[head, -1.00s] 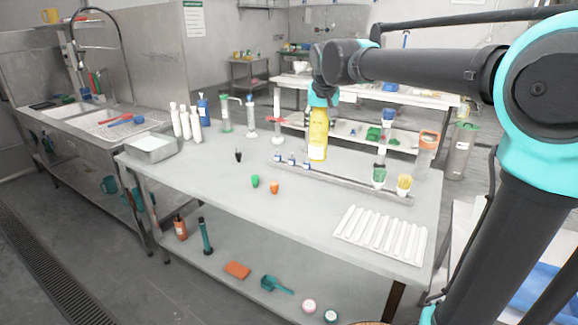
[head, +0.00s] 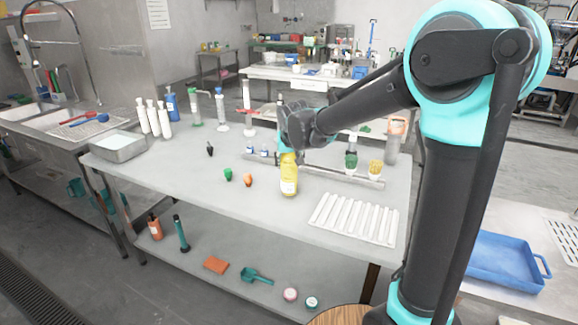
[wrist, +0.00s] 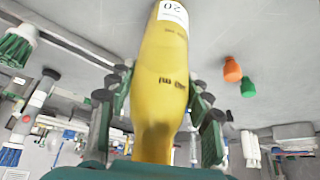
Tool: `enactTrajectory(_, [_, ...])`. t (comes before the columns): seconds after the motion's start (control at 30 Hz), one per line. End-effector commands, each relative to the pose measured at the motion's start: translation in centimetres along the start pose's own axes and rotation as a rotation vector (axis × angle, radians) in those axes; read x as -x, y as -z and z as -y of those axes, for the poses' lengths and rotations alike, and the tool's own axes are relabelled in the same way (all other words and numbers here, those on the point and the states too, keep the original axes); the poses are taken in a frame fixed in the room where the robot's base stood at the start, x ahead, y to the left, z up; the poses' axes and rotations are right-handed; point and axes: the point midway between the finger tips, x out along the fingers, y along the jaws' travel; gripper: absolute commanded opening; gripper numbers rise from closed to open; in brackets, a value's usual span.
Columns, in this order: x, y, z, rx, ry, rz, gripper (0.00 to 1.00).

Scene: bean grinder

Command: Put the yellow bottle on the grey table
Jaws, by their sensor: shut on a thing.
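The yellow bottle (head: 289,178) hangs upright below my gripper (head: 290,153) in the head view, over the front middle of the grey table (head: 190,185). My gripper is shut on the bottle's upper part. In the wrist view, the bottle (wrist: 165,75) fills the middle, with green-padded fingers on both sides and a white label at the top edge. Its base is low, close to the tabletop; I cannot tell whether it touches. My gripper hides the bottle's top in the head view.
A white ribbed tray (head: 355,218) lies to the bottle's right. Orange (head: 248,180) and green (head: 227,174) small pieces lie to its left. A long rack (head: 335,175) stands behind it. The table's front left is clear.

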Motion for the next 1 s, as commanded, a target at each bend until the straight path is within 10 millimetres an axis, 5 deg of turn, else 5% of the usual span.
enactTrajectory(0.47, [-1.09, -0.63, -0.01, 0.000, 0.000, 0.000, 0.00])
enactTrajectory(0.5, [-1.08, -0.63, -0.01, 0.000, 0.000, 0.000, 0.54])
enactTrajectory(0.63, [-1.07, -0.63, -0.01, 0.000, 0.000, 0.000, 0.70])
enactTrajectory(1.0, [-0.83, -0.52, -0.02, 0.000, 0.000, 0.000, 0.71])
